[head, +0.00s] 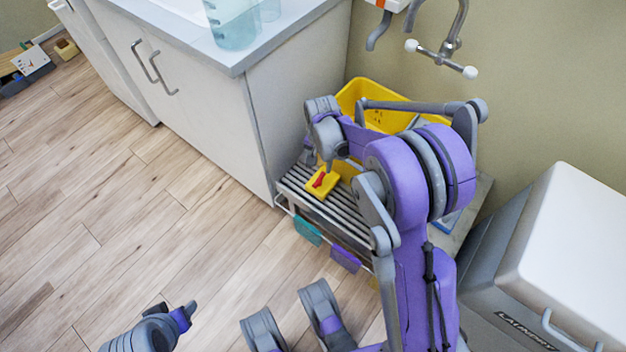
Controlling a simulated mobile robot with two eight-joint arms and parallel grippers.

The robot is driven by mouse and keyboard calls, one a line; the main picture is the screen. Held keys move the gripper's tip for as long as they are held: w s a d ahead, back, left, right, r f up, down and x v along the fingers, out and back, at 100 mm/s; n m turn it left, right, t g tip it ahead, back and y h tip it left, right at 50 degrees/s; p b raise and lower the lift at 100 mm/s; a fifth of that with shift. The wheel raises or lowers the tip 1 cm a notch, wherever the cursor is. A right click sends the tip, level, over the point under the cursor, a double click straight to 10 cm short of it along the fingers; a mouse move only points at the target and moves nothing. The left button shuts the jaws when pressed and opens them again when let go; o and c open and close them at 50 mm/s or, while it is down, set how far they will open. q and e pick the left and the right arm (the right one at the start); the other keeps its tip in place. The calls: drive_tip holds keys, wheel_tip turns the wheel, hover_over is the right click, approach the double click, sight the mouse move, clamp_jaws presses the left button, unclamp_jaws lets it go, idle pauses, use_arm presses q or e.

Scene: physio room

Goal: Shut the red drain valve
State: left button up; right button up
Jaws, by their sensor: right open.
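The red drain valve (319,180) is a small red handle on a yellow block low on the front of a yellow bucket (353,93). The bucket stands on a slatted grey rack and is partly hidden by my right arm. My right gripper (329,163) is open and points down just above and beside the valve. Whether a fingertip touches the handle cannot be made out. My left gripper (182,316) is low at the bottom edge, over the floor and far from the valve; its jaw state is unclear.
A white cabinet (190,110) with a counter stands left of the slatted rack (345,212). Teal and purple tags (307,231) hang from the rack's front. A wall tap (440,55) is above the bucket. A laundry bin (570,250) stands at right.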

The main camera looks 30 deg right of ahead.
sight(319, 178)
wheel_tip(319, 178, down, 9)
drive_tip(key=shift+r+b, duration=0.15)
drive_tip(key=shift+b, duration=1)
clamp_jaws()
